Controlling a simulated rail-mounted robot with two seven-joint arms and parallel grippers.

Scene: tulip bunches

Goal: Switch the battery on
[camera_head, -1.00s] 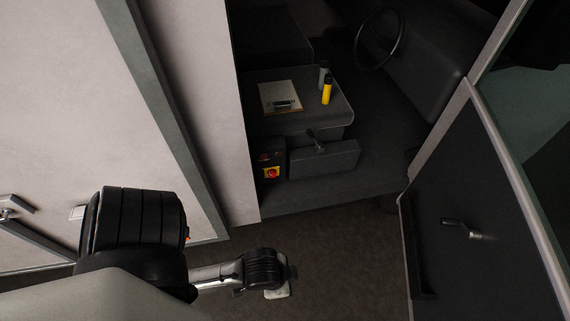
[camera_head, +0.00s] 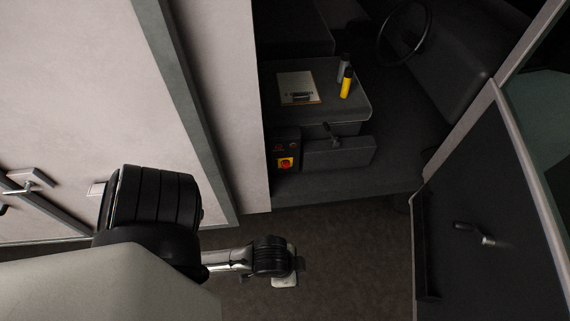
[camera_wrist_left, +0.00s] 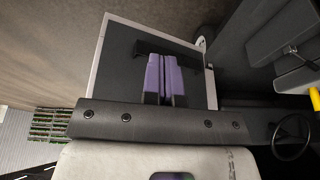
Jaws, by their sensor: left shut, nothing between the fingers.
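A red rotary switch on a yellow plate (camera_head: 285,163) sits on a small dark box (camera_head: 284,148) low in the open cab, left of a grey lever housing. It is small in the head view, and its setting cannot be read. My left arm's end (camera_head: 272,258) hangs over the dark floor, below and in front of the switch and apart from it. In the left wrist view my left gripper (camera_wrist_left: 164,62) shows two purple fingers, closed together and empty, before the dark open door panel. I cannot see the switch there. My right gripper is in neither view.
The open cab door (camera_head: 485,220) with a handle stands on the right. A pale wall (camera_head: 215,90) borders the opening on the left. The floor between is clear.

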